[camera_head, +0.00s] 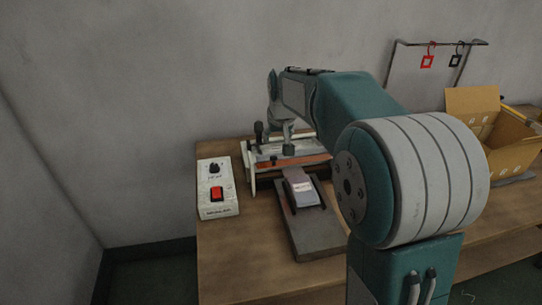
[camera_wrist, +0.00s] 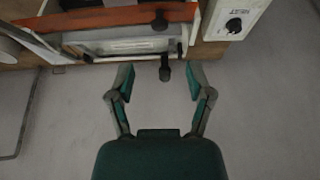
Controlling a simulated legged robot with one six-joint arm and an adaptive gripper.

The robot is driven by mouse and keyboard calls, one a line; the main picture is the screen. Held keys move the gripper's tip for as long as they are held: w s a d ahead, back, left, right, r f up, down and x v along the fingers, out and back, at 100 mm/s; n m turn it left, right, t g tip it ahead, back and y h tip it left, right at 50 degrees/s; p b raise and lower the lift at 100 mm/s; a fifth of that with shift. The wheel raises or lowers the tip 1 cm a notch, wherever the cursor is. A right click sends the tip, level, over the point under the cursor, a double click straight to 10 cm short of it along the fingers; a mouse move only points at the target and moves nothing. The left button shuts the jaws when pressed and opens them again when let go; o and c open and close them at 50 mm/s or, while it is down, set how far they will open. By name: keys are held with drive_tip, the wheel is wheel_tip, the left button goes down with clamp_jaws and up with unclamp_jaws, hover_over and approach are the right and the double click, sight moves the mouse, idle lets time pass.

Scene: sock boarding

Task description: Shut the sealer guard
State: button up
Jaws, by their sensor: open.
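The sealer (camera_head: 290,162) stands at the back left of the table, with a white frame and an orange-red bar; the bar also shows at the top of the wrist view (camera_wrist: 105,16). A pale, framed panel that looks like the guard (camera_wrist: 115,45) lies just beyond my fingers there. A dark knobbed handle (camera_wrist: 165,72) sticks out from its edge. My gripper (camera_wrist: 160,76) is open, with one finger on each side of this handle and visible gaps. In the head view my arm hides part of the sealer, and the guard's exact angle is hard to tell.
A control box (camera_head: 217,190) with a red switch and a dial stands left of the sealer. A grey board (camera_head: 312,232) holding a pale packet is in front. A cardboard box (camera_head: 505,140) and a rack with hanging tags (camera_head: 428,60) are at right.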

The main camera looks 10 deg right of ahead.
sight(273, 157)
drive_tip(key=x, duration=0.9)
drive_tip(key=shift+a+f, duration=0.15)
drive_tip(key=shift+a, duration=0.1)
drive_tip(key=shift+w+d+f, duration=0.1)
drive_tip(key=shift+d+f, duration=0.05)
drive_tip(key=shift+d, duration=0.15)
drive_tip(key=c, duration=0.6)
drive_tip(key=shift+a, duration=0.1)
clamp_jaws()
